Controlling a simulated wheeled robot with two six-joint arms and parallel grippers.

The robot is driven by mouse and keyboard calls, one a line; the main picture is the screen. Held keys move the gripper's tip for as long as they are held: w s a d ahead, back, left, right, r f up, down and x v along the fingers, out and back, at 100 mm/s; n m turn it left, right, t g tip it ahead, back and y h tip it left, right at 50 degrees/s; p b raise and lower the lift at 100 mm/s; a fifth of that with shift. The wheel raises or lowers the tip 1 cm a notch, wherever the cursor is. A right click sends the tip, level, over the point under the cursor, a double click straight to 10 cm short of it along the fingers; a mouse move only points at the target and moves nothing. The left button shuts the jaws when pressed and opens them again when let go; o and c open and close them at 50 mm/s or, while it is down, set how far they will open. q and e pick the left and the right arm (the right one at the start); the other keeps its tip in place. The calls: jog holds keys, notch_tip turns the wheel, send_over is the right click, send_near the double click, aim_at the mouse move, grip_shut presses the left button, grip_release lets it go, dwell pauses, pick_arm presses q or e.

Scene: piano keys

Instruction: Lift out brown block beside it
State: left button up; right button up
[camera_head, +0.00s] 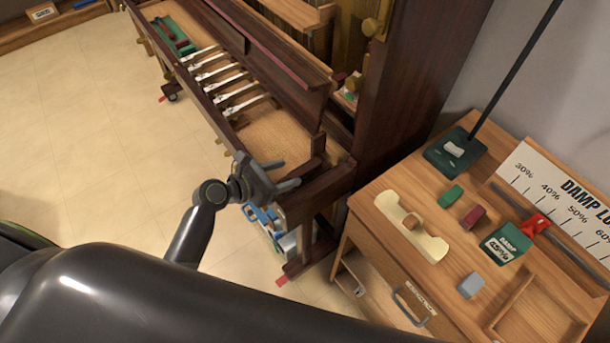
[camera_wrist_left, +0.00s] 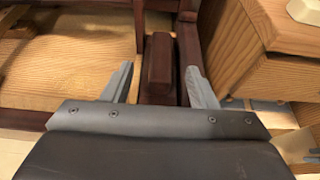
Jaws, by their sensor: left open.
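The brown block (camera_wrist_left: 158,62) is a dark reddish-brown oblong piece at the end of the key bed, beside a dark wooden rail (camera_wrist_left: 188,45). In the head view it appears as a dark piece (camera_head: 307,168) just past the fingertips, near the piano's front corner. My left gripper (camera_head: 285,175) is open and empty. In the left wrist view its two grey fingers (camera_wrist_left: 160,78) show on either side of the block, pointing towards it. I cannot tell whether they are level with it or still above it. My right gripper is not in view.
Several white-topped keys (camera_head: 222,80) and a green tray (camera_head: 175,38) lie further along the piano. A wooden cabinet (camera_head: 365,205) stands at right with a cream tool, small blocks and a damp gauge on top. The piano's dark end frame (camera_head: 330,190) is close to the gripper.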

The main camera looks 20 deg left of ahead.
aim_at(303, 169)
pick_arm(q)
jog(key=shift+x, duration=2.9)
jog(key=shift+s, duration=0.1)
jog(key=shift+c, duration=0.3)
grip_shut()
